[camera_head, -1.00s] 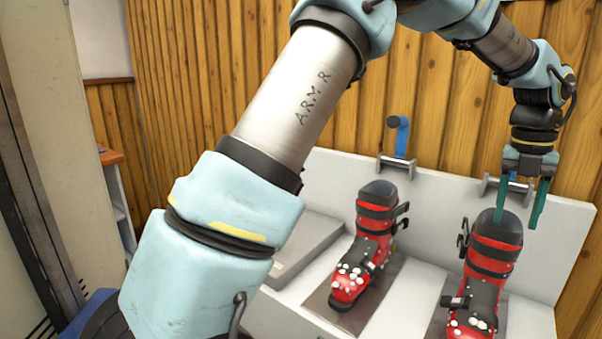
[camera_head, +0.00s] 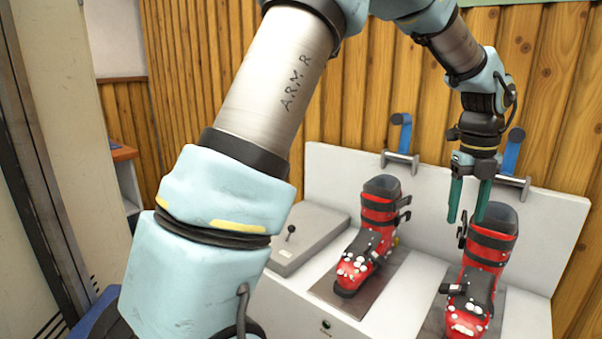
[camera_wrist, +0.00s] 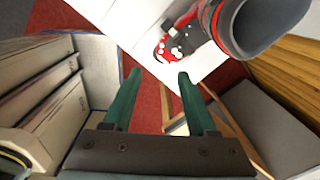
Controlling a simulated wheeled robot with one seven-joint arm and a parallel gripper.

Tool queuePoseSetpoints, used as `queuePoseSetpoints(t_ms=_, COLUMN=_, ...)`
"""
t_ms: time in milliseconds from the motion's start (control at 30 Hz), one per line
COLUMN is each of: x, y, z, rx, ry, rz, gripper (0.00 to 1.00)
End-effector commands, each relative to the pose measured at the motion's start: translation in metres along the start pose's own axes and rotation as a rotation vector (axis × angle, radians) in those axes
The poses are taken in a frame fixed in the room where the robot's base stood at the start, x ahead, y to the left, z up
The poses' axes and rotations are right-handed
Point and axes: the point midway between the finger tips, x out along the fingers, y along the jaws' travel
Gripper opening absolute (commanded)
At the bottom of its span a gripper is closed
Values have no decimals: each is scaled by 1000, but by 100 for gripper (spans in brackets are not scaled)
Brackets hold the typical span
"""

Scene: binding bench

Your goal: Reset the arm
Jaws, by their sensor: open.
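My gripper (camera_head: 467,220) has two green fingers, open and empty, pointing down. In the head view it hangs just to the left of and above the right red ski boot (camera_head: 487,250), overlapping it in the picture. I cannot tell whether they touch. In the wrist view the open fingers (camera_wrist: 157,80) have nothing between them, and a red boot with a grey cuff (camera_wrist: 225,35) stands beyond them at the top right. My arm reaches up and over from the lower left.
A left red boot (camera_head: 370,245) stands on a dark plate (camera_head: 385,290) on the white bench (camera_head: 290,305). Behind are blue levers (camera_head: 400,135) on brackets and a wooden wall (camera_head: 235,75). A grey box with a small black lever (camera_head: 310,235) sits at the left.

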Motion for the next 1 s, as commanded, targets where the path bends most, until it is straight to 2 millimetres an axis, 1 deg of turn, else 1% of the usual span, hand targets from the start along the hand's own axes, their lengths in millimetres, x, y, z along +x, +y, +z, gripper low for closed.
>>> queuePoseSetpoints(t_ms=33, x=1, y=16, z=8, rx=-96, ry=-6, rz=2, gripper=58)
queuePoseSetpoints(t_ms=67, x=3, y=26, z=12, rx=-164, ry=-8, rz=2, gripper=58)
queuePoseSetpoints(t_ms=167, x=8, y=66, z=27, rx=-436, ry=-22, rz=0, gripper=58)
queuePoseSetpoints(t_ms=200, x=10, y=86, z=33, rx=-570, ry=-28, rz=-2, gripper=58)
queuePoseSetpoints(t_ms=267, x=14, y=120, z=40, rx=-793, ry=-37, rz=-8, gripper=58)
queuePoseSetpoints(t_ms=300, x=17, y=143, z=44, rx=-948, ry=-44, rz=-13, gripper=58)
queuePoseSetpoints(t_ms=367, x=21, y=176, z=47, rx=-1178, ry=-52, rz=-24, gripper=58)
queuePoseSetpoints(t_ms=400, x=24, y=198, z=47, rx=-1332, ry=-56, rz=-31, gripper=58)
queuePoseSetpoints(t_ms=467, x=28, y=231, z=45, rx=-1563, ry=-62, rz=-44, gripper=58)
queuePoseSetpoints(t_ms=500, x=30, y=253, z=42, rx=-1720, ry=-65, rz=-55, gripper=58)
queuePoseSetpoints(t_ms=533, x=32, y=268, z=39, rx=-1837, ry=-67, rz=-66, gripper=58)
queuePoseSetpoints(t_ms=567, x=34, y=284, z=36, rx=-1955, ry=-68, rz=-74, gripper=58)
queuePoseSetpoints(t_ms=600, x=36, y=304, z=30, rx=-2107, ry=-70, rz=-87, gripper=58)
queuePoseSetpoints(t_ms=700, x=42, y=346, z=12, rx=-2459, ry=-67, rz=-124, gripper=58)
queuePoseSetpoints(t_ms=800, x=48, y=375, z=-4, rx=-2735, ry=-61, rz=-157, gripper=58)
queuePoseSetpoints(t_ms=833, x=49, y=382, z=-8, rx=-2802, ry=-58, rz=-167, gripper=58)
queuePoseSetpoints(t_ms=900, x=51, y=393, z=-17, rx=-2921, ry=-52, rz=-184, gripper=58)
queuePoseSetpoints(t_ms=1000, x=53, y=401, z=-23, rx=-3018, ry=-47, rz=-198, gripper=58)
